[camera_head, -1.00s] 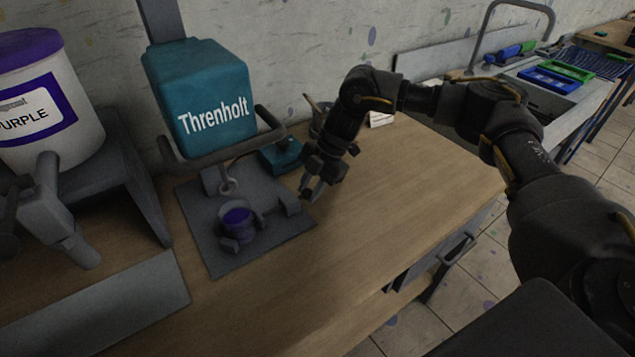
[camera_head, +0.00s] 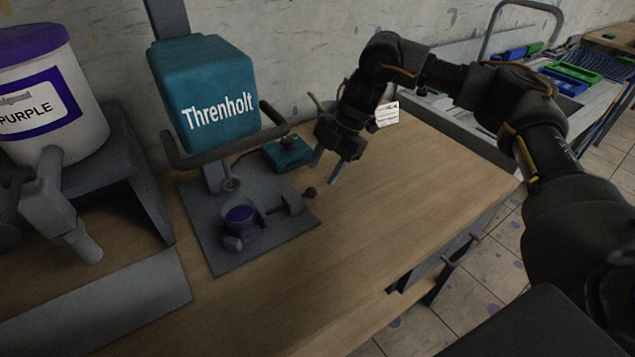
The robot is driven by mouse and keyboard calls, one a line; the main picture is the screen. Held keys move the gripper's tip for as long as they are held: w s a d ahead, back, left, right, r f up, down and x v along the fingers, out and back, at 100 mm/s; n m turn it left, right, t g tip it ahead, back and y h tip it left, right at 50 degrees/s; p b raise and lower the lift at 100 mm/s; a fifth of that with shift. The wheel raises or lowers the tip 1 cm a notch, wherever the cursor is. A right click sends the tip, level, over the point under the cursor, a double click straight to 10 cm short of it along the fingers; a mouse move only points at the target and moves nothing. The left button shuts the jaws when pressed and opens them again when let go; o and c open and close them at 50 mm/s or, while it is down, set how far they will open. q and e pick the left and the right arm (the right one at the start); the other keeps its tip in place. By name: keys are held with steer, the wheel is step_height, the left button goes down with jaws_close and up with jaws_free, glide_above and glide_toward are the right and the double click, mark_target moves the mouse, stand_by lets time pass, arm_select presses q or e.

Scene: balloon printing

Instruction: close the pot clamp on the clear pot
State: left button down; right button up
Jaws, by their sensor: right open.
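The clear pot (camera_head: 240,214) with purple contents sits on the dark grey base plate (camera_head: 225,262) of the Threnholt machine. The pot clamp (camera_head: 284,205) is on the plate at the pot's right, its arm reaching toward the pot. A dark round knob (camera_head: 310,192) shows at its outer right end. I cannot tell whether the clamp jaw touches the pot. My right gripper (camera_head: 324,174) is open and empty, pointing down just above and right of the knob, apart from it. My left gripper is not in view.
The teal machine head (camera_head: 205,95) with its grey handle bar overhangs the plate. A teal block (camera_head: 287,153) stands behind the plate. A purple-labelled tub (camera_head: 48,95) on a grey stand is at left. The wooden tabletop (camera_head: 400,205) at right is clear.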

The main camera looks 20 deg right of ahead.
steer(key=shift+v, duration=2.35)
steer(key=shift+f, duration=0.15)
